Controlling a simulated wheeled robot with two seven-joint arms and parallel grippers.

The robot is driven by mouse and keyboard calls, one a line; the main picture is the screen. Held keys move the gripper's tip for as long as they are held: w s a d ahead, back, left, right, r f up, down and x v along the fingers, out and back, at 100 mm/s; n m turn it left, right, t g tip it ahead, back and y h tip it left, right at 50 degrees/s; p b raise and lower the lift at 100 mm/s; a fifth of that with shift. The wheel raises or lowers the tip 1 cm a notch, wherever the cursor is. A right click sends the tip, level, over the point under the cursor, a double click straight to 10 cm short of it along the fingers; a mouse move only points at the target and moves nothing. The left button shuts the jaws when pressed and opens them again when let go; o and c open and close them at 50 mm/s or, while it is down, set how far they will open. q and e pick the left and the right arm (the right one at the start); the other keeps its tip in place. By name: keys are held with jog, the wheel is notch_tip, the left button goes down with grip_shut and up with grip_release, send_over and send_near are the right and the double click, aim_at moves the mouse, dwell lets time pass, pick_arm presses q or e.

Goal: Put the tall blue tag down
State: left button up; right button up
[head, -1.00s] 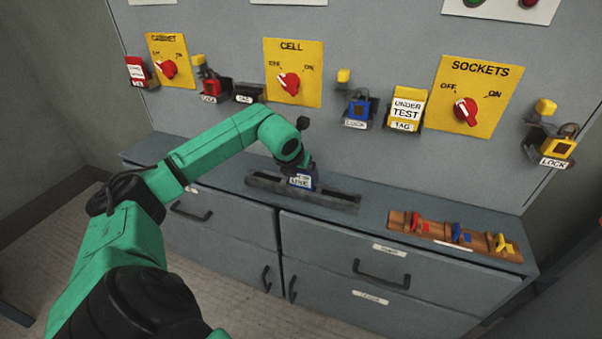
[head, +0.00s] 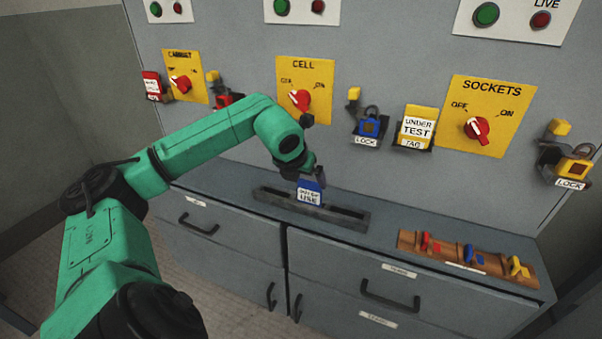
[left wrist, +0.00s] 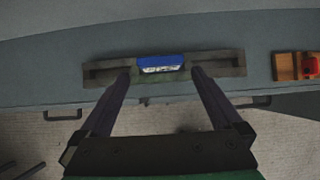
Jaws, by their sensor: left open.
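The tall blue tag (head: 310,193), with a white label ending in "USE", stands upright in the long dark slotted rack (head: 345,221) on the cabinet top. In the left wrist view the tag (left wrist: 162,63) sits at the middle of the rack (left wrist: 228,64). My left gripper (head: 312,174) is at the tag in the head view; its near finger partly covers the tag's top. In the left wrist view the gripper's fingers (left wrist: 160,76) are open, one to each side of the tag, with gaps visible. My right gripper is not in view.
A wooden rack (head: 465,262) with red, blue and yellow keys lies to the right on the cabinet top. The wall panel behind carries yellow switch plates (head: 481,117), locks and an "UNDER TEST" tag (head: 417,128). The rack's right part looks empty.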

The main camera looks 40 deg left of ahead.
pick_arm(q)
jog(key=v, duration=0.4)
jog(key=shift+s+d+r+b, duration=0.1)
jog(key=shift+s+r+b, duration=0.15)
jog(key=shift+b, duration=0.1)
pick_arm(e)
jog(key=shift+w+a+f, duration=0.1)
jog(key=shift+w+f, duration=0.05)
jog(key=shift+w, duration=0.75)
